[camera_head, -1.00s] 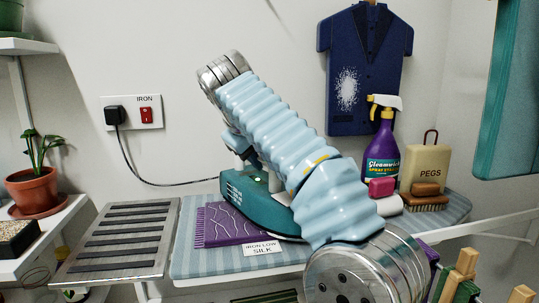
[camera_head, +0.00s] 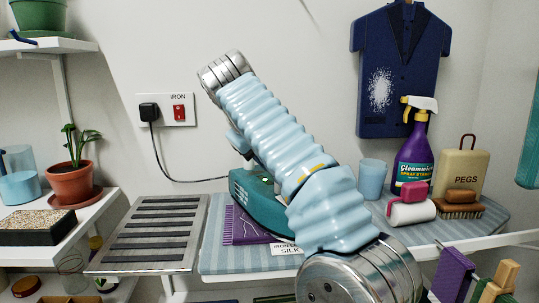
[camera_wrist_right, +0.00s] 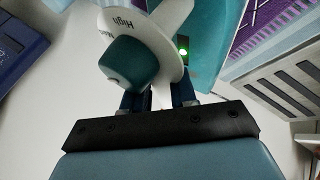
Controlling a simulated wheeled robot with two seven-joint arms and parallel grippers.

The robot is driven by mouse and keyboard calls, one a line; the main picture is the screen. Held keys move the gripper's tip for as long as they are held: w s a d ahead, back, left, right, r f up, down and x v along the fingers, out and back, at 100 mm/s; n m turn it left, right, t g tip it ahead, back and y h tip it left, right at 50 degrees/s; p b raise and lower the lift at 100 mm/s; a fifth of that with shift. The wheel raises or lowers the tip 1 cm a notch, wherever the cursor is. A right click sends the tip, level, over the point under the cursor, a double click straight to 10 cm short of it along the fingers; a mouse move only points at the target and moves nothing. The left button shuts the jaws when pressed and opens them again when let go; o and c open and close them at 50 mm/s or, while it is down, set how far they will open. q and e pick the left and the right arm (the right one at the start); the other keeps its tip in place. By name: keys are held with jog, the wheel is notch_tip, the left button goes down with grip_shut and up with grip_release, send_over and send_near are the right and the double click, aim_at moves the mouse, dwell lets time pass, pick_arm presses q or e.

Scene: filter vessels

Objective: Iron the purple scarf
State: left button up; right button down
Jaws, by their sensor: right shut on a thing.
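The purple scarf (camera_head: 243,228) lies flat on the striped ironing board (camera_head: 225,262), partly hidden by the iron and a card reading IRON LOW SILK (camera_head: 287,249). It also shows in the right wrist view (camera_wrist_right: 265,12). The teal iron (camera_head: 256,207) is at the scarf, largely behind my right arm; I cannot tell whether its sole touches the cloth. My right gripper (camera_wrist_right: 158,100) is shut on the iron, beside its teal dial (camera_wrist_right: 137,64) and white disc marked High. A green light (camera_wrist_right: 183,52) is lit on the iron. My left gripper is out of view.
A slotted metal rest (camera_head: 150,235) is left of the board. The iron's cord runs to a wall plug (camera_head: 149,112). A blue cup (camera_head: 372,180), spray bottle (camera_head: 413,160), pegs bag (camera_head: 460,170) and brush (camera_head: 455,208) stand on the right. Another purple cloth (camera_head: 453,275) hangs lower right.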

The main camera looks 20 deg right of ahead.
jog(key=shift+s+d+f+b, duration=0.15)
jog(key=shift+s+d, duration=0.1)
jog(key=shift+d, duration=0.6)
jog(key=shift+s+d+b, duration=0.2)
jog(key=shift+d, duration=0.7)
jog(key=shift+s+d+f+b, duration=0.15)
jog(key=shift+s+d, duration=0.1)
jog(key=shift+d, duration=0.6)
jog(key=shift+s+d+r, duration=0.15)
jog(key=shift+d+r, duration=0.05)
jog(key=shift+d, duration=0.85)
jog(key=shift+s+d+r, duration=0.1)
jog(key=shift+d+r, duration=0.1)
jog(key=shift+d, duration=0.85)
jog(key=shift+d+p, duration=0.1)
jog(key=shift+p, duration=0.2)
jog(key=shift+w+d+r+n+t+p, duration=0.15)
jog(key=shift+w+d+r, duration=0.15)
jog(key=shift+w+d, duration=0.3)
jog(key=shift+w+d+r+n+t+p, duration=0.15)
jog(key=shift+w+d+r, duration=0.15)
jog(key=shift+w+d, duration=0.3)
